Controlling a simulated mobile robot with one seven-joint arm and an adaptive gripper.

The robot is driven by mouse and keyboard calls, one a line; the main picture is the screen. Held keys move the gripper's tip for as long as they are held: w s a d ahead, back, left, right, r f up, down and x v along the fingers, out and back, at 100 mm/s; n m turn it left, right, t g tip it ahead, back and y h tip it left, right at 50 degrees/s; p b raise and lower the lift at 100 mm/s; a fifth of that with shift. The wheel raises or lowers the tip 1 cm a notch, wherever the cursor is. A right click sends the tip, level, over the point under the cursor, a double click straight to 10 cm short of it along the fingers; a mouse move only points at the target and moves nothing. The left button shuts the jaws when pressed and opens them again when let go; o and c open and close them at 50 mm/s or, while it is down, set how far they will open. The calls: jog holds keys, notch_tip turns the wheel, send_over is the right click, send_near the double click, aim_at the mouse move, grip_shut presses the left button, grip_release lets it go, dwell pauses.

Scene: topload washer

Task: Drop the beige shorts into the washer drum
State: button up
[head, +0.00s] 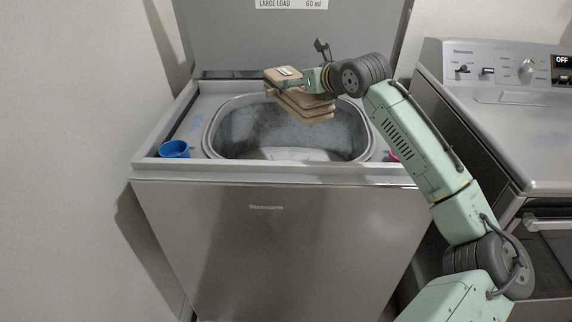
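The beige shorts (302,106) look like a folded, layered bundle in the head view. They hang above the back part of the washer drum (262,127), clear of its floor. My gripper (305,80) is at the upper side of the shorts, reaching in from the right, and appears to carry them. Its fingertips are small and partly hidden by the cloth. The washer (270,245) is grey with its lid (240,35) raised. The drum opening is wide and faces up, and part of its far wall is hidden behind the shorts.
A blue cup (174,149) stands on the washer's front left rim. A pink item (394,156) shows at the right rim, partly behind my arm. A second appliance with knobs (500,75) stands close on the right. A wall is close on the left.

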jog(key=shift+f+b, duration=0.8)
jog(key=shift+f, duration=0.8)
jog(key=o, duration=1.5)
jog(key=v, duration=1.2)
jog(key=shift+a, duration=0.1)
